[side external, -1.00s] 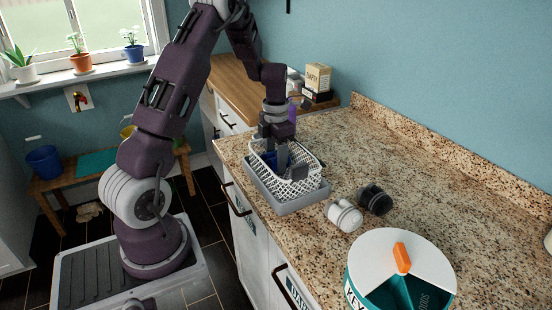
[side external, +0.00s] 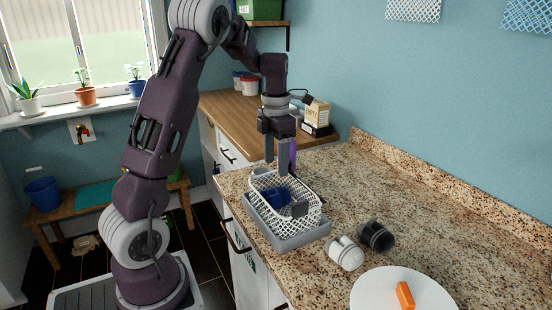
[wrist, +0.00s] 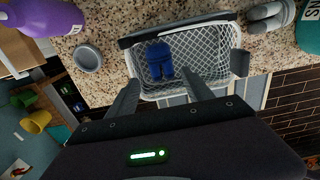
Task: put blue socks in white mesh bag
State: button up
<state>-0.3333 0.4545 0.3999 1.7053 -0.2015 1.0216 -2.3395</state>
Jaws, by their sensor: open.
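The blue socks (side external: 277,196) lie as a dark blue bundle inside a white open-lattice basket (side external: 310,219), which sits in a grey tray. In the wrist view the socks (wrist: 159,58) rest on the basket's mesh floor, near its left half. My gripper (side external: 277,166) is above the basket, pointing down, apart from the socks. Its two fingers also show spread with nothing between them in the wrist view (wrist: 161,82). A white mesh piece (side external: 412,8) hangs on the wall at the top right, cut off by the frame; I cannot tell if it is a bag.
White socks (side external: 345,253) and black socks (side external: 376,236) lie beside the tray. A purple bottle (wrist: 50,15) stands near the basket. A blue mesh piece (side external: 528,15) hangs at right.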

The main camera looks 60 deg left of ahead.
jog(key=s+d+r+m+t, duration=0.2)
jog(key=s+d+r+m, duration=0.35)
jog(key=d+m, duration=0.45)
jog(key=s+d+r+m+t, duration=0.2)
jog(key=s+d+r+m, duration=0.35)
jog(key=d+m, duration=0.5)
jog(key=s+d+f+m+t, duration=0.1)
jog(key=s+d+f+m, duration=0.1)
jog(key=s+m, duration=0.7)
jog(key=d+m, duration=0.1)
jog(key=m, duration=0.5)
jog(key=shift+s+t, duration=0.15)
jog(key=shift+t, duration=0.15)
